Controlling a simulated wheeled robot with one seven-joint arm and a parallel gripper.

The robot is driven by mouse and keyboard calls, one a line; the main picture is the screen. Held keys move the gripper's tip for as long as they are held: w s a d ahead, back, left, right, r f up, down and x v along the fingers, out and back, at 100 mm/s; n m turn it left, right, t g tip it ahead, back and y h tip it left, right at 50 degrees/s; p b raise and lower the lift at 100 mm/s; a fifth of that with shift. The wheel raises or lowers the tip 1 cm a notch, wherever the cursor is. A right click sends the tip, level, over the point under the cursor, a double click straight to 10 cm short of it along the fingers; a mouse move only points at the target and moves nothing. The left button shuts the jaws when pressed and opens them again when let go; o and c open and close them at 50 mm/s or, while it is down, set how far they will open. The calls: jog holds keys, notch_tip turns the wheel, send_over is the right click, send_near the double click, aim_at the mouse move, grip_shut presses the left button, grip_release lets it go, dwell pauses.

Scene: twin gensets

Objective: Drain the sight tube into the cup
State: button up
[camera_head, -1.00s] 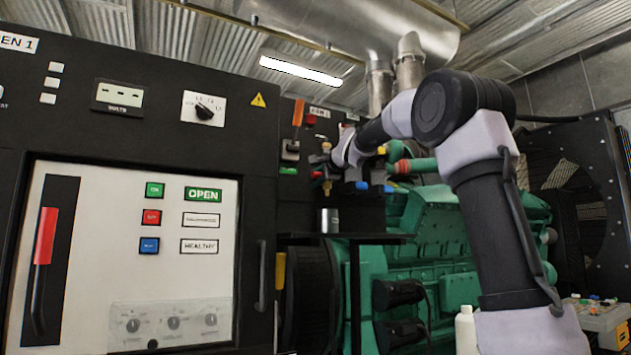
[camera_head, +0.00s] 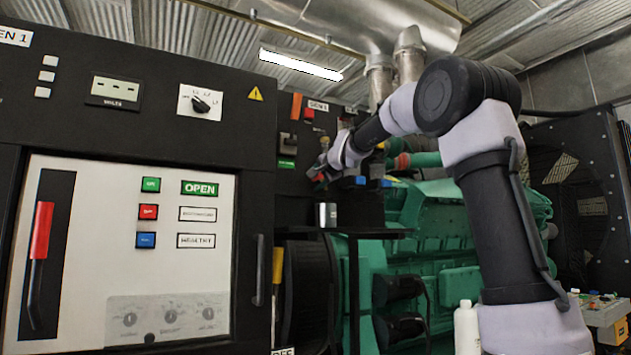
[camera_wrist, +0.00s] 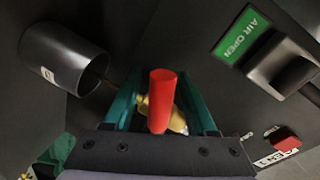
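The cup, a grey metal cylinder (camera_head: 327,216), stands on a dark shelf in the head view, below my gripper (camera_head: 318,173). In the wrist view the dark cup (camera_wrist: 62,58) is at the upper left, its mouth facing the fingers. A brass valve (camera_wrist: 176,122) with a red handle (camera_wrist: 162,100) sits between my gripper's two green fingers (camera_wrist: 160,105). The fingers are apart, with a gap beside the handle; contact is unclear. A thin brownish line shows near the cup's mouth; I cannot tell what it is. I cannot make out the sight tube.
A green "AIR OPEN" label (camera_wrist: 241,35) and a dark lever block (camera_wrist: 282,66) are close at the right in the wrist view. The black shelf (camera_head: 372,234) juts out before the green engine (camera_head: 435,270). The control cabinet (camera_head: 130,120) fills the left.

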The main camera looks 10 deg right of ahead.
jog(key=v, duration=1)
jog(key=shift+s, duration=0.35)
jog(key=shift+d+r, duration=0.1)
jog(key=shift+d, duration=0.05)
